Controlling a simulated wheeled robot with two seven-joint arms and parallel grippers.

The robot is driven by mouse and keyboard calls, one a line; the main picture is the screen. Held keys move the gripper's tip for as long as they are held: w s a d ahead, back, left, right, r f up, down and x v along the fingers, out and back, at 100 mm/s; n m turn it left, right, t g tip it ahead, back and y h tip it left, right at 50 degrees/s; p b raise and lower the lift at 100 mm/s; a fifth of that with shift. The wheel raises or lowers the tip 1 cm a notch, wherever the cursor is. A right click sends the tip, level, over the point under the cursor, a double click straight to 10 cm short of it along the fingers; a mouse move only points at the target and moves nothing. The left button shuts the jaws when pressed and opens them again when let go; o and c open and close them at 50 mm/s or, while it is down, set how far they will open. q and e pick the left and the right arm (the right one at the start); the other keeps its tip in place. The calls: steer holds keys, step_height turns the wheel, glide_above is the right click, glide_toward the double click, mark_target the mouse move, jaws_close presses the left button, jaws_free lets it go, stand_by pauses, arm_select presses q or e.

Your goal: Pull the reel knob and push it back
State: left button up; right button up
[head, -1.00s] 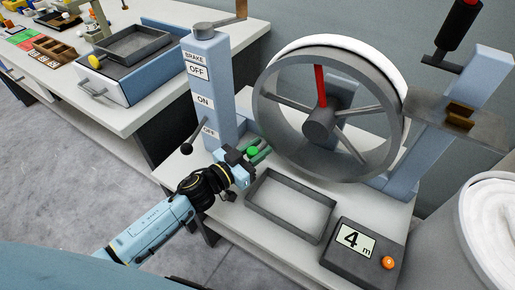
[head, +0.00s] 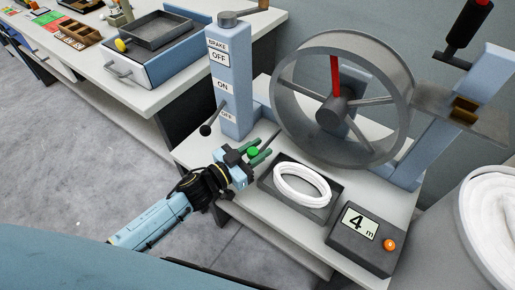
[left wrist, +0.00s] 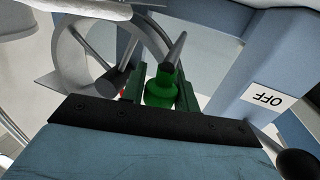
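The bright green reel knob (head: 252,152) sits beside the brake post, left of the reel (head: 398,72), whose rim is bare. My left gripper (head: 259,150) reaches it from the lower left and is shut on it. In the left wrist view the knob (left wrist: 159,92) fills the space between the two green fingers, with a grey tapered rod beyond it. A white coil (head: 303,170) lies in the dark tray (head: 284,206) in front of the reel. My right gripper is in neither view.
The blue brake post (head: 234,100) with OFF and ON labels and a black-knobbed lever (head: 206,130) stands close to the left gripper. A bin (head: 468,235) of white material stands at the right.

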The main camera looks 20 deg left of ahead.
mark_target(248, 156)
arm_select(q)
steer(key=o, duration=0.4)
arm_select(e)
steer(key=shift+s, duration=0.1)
arm_select(q)
steer(key=shift+s+a, duration=0.2)
steer(key=shift+s, duration=0.05)
steer(key=p+v, duration=0.2)
steer(key=v, duration=0.4)
steer(key=shift+s+a, duration=0.25)
steer(key=shift+s, duration=0.1)
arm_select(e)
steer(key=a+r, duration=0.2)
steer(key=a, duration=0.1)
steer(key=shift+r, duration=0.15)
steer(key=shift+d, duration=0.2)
